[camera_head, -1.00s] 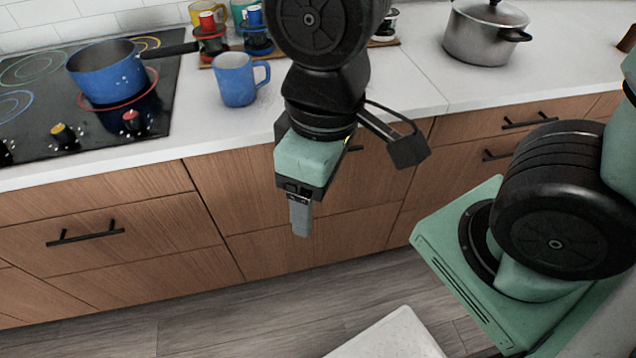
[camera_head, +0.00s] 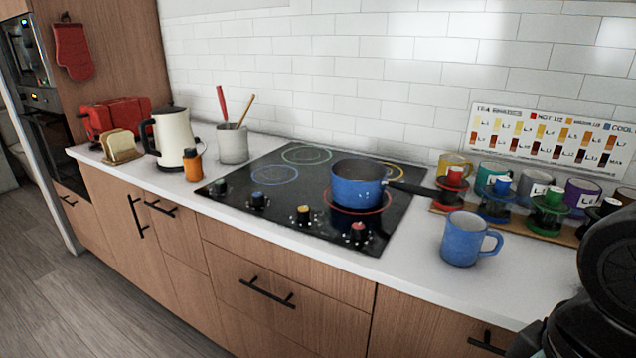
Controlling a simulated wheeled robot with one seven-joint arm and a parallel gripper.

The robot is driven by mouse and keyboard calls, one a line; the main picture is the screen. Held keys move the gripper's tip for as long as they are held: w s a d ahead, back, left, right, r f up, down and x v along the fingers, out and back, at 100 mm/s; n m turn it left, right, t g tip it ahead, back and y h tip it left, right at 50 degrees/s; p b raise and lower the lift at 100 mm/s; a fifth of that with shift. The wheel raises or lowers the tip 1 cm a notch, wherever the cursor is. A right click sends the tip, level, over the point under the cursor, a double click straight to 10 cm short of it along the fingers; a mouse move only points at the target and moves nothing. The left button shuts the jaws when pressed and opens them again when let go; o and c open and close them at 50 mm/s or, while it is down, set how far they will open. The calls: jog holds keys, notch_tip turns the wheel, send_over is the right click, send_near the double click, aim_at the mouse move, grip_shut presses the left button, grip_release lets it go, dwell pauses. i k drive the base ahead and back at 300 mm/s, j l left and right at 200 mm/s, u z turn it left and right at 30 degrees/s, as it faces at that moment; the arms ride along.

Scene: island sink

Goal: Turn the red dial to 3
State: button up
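The red dial (camera_head: 358,231) is the rightmost of several knobs along the front edge of the black cooktop (camera_head: 300,222). It has a red top on a dark body. Marks around it are too small to read, so its setting cannot be told. A yellow dial (camera_head: 303,213), a blue dial (camera_head: 258,200) and a green dial (camera_head: 219,187) stand to its left. A blue pot (camera_head: 357,186) sits on the red-ringed burner just behind the red dial. My gripper is outside the view; only part of my dark arm shows at the lower right edge.
A blue mug (camera_head: 463,240) stands on the counter right of the cooktop. The pot's dark handle points right towards a wooden tray (camera_head: 572,236) with coloured cups and stands. A kettle (camera_head: 175,139), an orange bottle (camera_head: 192,166) and a utensil crock (camera_head: 232,145) are left.

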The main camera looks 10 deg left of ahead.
aim_at(358, 231)
jog(key=i+u, duration=0.2)
jog(key=u, duration=0.2)
jog(key=i+u, duration=0.2)
jog(key=u, duration=0.2)
jog(key=i+u, duration=0.2)
jog(key=u, duration=0.2)
